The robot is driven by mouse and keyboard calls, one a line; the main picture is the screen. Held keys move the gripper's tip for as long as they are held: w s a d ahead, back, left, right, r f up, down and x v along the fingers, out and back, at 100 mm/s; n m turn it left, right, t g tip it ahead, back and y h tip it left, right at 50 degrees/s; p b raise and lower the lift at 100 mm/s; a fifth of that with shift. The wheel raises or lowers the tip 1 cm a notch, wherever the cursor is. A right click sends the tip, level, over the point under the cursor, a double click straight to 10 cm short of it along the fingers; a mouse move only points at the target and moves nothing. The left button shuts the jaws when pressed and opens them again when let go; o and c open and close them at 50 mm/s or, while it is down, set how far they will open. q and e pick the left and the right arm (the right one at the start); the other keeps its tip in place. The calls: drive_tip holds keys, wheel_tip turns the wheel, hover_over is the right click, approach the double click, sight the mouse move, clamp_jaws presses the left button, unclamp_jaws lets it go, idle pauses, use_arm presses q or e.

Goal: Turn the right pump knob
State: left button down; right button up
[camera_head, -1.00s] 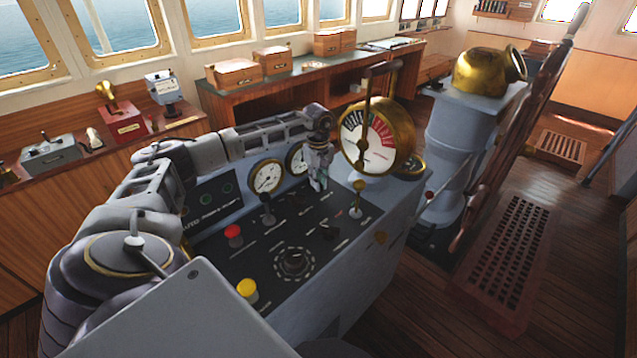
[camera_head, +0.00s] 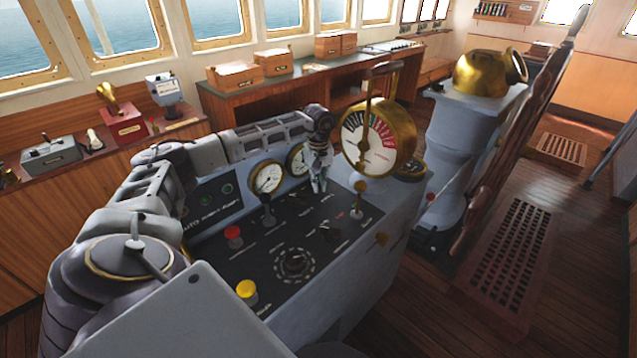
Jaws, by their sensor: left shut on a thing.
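My left gripper (camera_head: 320,186) points down at the back of the black control panel (camera_head: 258,253), just left of the brass engine telegraph. Its fingers are shut on a small knob at the panel surface, and they hide that knob almost wholly. Other small dark knobs stand in front of it, one of them a black knob (camera_head: 328,232) nearer the front edge. The panel's labels are too small to read, so I cannot tell from them which knob is the right pump knob. My right gripper is not in view.
The brass telegraph (camera_head: 388,141) with its upright lever stands close right of the gripper.

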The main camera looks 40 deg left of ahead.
use_arm(q)
drive_tip(key=c, duration=1.5)
unclamp_jaws()
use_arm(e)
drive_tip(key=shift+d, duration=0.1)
use_arm(q)
wheel_tip(320, 180, up, 12)
wheel_tip(320, 180, up, 9)
drive_tip(key=p, duration=0.9)
drive_tip(key=shift+r, duration=0.15)
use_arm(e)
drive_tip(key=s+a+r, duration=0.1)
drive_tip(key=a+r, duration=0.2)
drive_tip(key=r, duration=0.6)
